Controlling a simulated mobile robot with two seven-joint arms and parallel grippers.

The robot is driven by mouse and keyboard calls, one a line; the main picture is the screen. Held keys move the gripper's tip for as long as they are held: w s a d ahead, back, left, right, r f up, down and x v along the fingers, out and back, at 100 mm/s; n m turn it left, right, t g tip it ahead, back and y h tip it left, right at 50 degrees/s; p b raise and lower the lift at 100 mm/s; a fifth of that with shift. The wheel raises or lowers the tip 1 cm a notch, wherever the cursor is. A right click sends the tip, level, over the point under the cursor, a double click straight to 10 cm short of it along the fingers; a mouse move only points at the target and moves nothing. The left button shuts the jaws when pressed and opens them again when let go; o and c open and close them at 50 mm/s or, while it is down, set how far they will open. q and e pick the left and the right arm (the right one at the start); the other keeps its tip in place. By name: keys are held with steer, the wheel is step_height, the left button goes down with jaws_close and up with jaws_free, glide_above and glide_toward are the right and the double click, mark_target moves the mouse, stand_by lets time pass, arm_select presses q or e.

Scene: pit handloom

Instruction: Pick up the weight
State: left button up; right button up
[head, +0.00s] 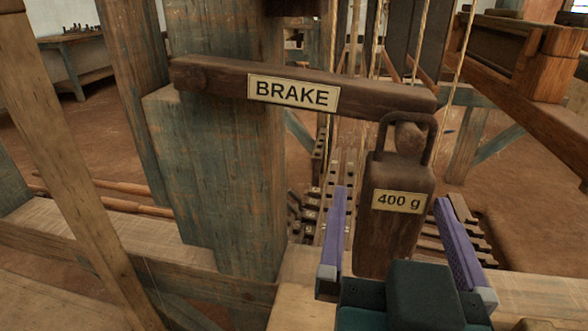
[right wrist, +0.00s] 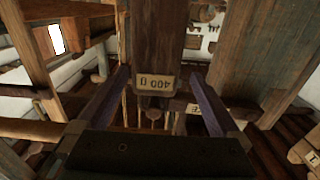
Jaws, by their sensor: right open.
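The weight (head: 392,225) is a dark brown block with a handle loop on top and a "400 g" label. In the head view it hangs upright by its loop at the right end of the wooden brake lever (head: 215,80), which bears a "BRAKE" label. It also shows in the right wrist view (right wrist: 158,40), with its label upside down. My right gripper (head: 391,215) is open, its two purple fingers on either side of the weight with gaps to it. The right wrist view also shows the fingers (right wrist: 160,95) apart. My left gripper is not in view.
A thick wooden post (head: 235,180) stands left of the weight, behind the lever. Several cords (head: 450,70) hang close behind. A wooden beam (head: 530,290) runs below. A bench (head: 75,60) stands at the far left, and bare floor shows at the right.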

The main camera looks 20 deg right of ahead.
steer(key=x, duration=0.7)
steer(key=shift+d+r+b, duration=0.15)
steer(key=shift+d+b, duration=0.15)
steer(key=shift+b, duration=0.05)
steer(key=shift+c, duration=0.2)
jaws_close()
